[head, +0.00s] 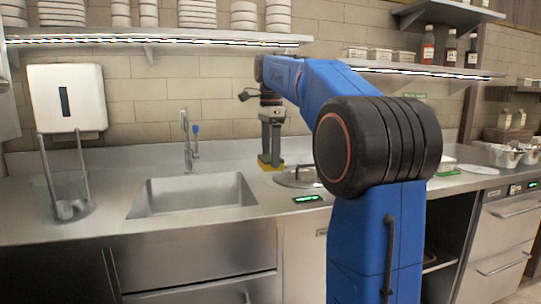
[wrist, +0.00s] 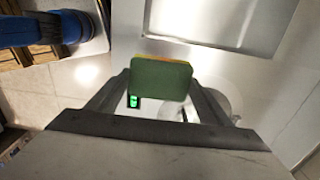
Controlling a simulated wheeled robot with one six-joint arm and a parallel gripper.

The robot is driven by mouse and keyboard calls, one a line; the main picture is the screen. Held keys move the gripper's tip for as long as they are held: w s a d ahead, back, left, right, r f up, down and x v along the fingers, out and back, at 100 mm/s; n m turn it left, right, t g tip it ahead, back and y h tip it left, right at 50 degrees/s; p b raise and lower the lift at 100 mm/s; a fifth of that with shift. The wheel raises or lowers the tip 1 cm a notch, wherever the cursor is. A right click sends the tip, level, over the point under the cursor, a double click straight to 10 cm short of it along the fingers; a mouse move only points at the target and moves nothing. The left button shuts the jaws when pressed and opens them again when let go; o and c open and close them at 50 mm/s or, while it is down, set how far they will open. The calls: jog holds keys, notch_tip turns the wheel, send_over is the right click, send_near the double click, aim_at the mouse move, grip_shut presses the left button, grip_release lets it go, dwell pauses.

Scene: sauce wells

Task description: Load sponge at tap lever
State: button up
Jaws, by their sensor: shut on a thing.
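A sponge (wrist: 160,80) with a green face and a yellow edge is held between the two fingers of my gripper (head: 270,158). In the head view the yellow sponge (head: 269,164) shows at the fingertips, by the counter right of the sink; I cannot tell whether it touches the counter. The tap (head: 187,140) stands behind the sink, upright, with a blue lever (head: 195,130) on its right side. My gripper is to the right of the tap and apart from it. The tap is not seen in the wrist view.
The steel sink (head: 190,194) is empty; it also shows in the wrist view (wrist: 215,22). A round lidded well (head: 298,178) lies right of my gripper, with a green display (head: 307,198) in front. A shelf (head: 150,40) with plates hangs above.

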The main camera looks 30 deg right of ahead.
jog(key=w+a+t, duration=0.2)
jog(key=a+t, duration=0.4)
jog(key=a, duration=1.6)
jog(key=w+f, duration=0.3)
jog(key=w, duration=1)
jog(key=shift+w+f, duration=0.25)
jog(key=shift+w, duration=0.1)
jog(key=s, duration=0.8)
dwell(0.8)
jog(key=shift+a, duration=0.1)
dwell(1.0)
jog(key=s+r, duration=0.4)
jog(key=s, duration=0.1)
dwell(0.6)
dwell(0.4)
